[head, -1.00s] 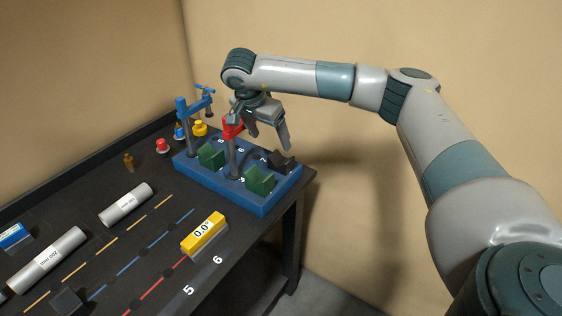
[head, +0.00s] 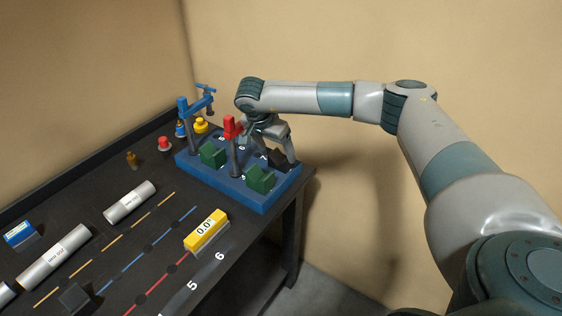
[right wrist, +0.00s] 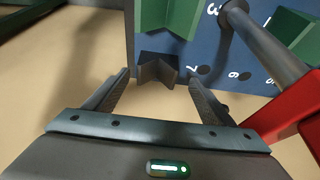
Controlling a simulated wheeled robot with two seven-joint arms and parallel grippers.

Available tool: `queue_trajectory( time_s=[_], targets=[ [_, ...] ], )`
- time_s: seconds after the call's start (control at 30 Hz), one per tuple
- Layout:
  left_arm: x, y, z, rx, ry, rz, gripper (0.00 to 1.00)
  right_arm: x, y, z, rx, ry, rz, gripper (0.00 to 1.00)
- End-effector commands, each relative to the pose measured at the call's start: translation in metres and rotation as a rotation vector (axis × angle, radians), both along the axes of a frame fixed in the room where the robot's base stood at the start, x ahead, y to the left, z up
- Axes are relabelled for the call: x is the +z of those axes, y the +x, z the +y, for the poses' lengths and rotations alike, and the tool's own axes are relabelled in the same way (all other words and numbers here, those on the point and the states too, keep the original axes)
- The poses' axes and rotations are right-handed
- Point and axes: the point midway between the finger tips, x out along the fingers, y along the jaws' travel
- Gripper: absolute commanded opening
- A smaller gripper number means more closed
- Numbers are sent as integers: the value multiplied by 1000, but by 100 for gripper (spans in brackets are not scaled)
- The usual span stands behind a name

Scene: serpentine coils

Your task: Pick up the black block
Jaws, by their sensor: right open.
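The black block (head: 277,157), with a V-shaped notch, sits on the right end of the blue base (head: 237,191), partly hidden by my right gripper. In the right wrist view the black block (right wrist: 158,70) lies between the two fingertips, near the number 7. My right gripper (head: 281,161) is open, pointing down at the block, with one finger on each side; it also shows in the right wrist view (right wrist: 158,78). I cannot tell whether the fingers touch the block. My left gripper is not in view.
Two green notched blocks (head: 213,154) share the base. A post with a red clamp (head: 232,127) stands close beside my right gripper, and a blue clamp (head: 190,106) stands farther left. A yellow 0.0 display (head: 206,231) and grey cylinders (head: 130,202) lie on the dark table.

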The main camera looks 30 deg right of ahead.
Motion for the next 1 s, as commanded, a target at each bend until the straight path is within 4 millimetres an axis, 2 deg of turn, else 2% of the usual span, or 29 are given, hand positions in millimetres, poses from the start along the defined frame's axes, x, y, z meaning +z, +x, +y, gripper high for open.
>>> queue_trajectory(
  time_s=[0.2,0.4,0.9,0.93,1.0],
  targets=[
    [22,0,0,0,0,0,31,-17,-3,-9,-2,0,4,77],
    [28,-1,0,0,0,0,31,-38,1,-16,-2,-1,1,77],
    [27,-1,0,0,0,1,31,-41,1,-17,0,-1,0,77],
    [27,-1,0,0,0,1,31,-41,1,-17,0,-1,0,74],
    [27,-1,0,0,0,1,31,-41,1,-17,0,-1,0,57]
  ],
)
